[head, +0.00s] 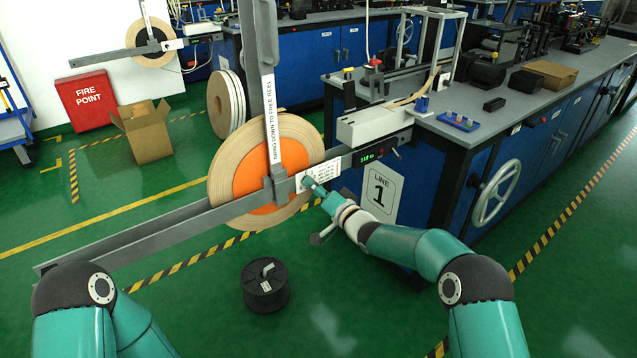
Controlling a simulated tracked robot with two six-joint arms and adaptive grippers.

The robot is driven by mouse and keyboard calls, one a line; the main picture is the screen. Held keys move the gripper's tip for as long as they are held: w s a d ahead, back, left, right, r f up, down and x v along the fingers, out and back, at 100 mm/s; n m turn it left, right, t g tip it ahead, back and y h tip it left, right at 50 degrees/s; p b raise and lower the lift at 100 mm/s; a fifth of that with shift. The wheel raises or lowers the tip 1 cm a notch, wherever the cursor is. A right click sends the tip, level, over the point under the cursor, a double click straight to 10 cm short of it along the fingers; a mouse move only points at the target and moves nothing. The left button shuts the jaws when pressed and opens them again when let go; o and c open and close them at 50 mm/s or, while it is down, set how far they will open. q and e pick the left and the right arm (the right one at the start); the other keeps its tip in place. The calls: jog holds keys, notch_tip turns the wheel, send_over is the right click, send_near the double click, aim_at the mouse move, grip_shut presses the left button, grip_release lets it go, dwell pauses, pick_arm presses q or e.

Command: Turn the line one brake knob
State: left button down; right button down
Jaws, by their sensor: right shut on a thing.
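The line one brake knob is at the white label plate (322,174) on the grey bar beside the reel; my fingertips mostly hide it. My right gripper (313,188) reaches up from the lower right and is shut on the knob. The tan tape reel (225,170) with an orange centre (250,172) hangs just left of my gripper. An upright grey arm (268,110), labelled "SWING DOWN TO FREE REEL", crosses in front of it. The "LINE 1" sign (381,192) is on the bench side, right of my gripper. My left arm shows at the lower left, but its gripper is not in view.
The long grey bar (150,235) runs low to the left, near my left arm. A black spool (265,287) sits on the green floor below the reel. The blue bench (470,120) and its handwheel (497,192) stand at the right.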

jog(key=shift+w+d+r+m+p, duration=0.1)
jog(key=shift+m+p, duration=0.35)
jog(key=shift+m, duration=1.1)
jog(key=shift+w+d+m+p, duration=0.1)
jog(key=shift+m+p, duration=0.3)
jog(key=shift+m, duration=1.1)
jog(key=shift+d+r+m+p, duration=0.1)
jog(key=shift+m+p, duration=0.35)
jog(key=shift+m, duration=1.1)
jog(key=shift+f, duration=0.1)
jog(key=c, duration=0.9)
grip_release()
jog(key=shift+f, duration=0.15)
jog(key=shift+a, duration=0.15)
jog(key=shift+s, duration=0.1)
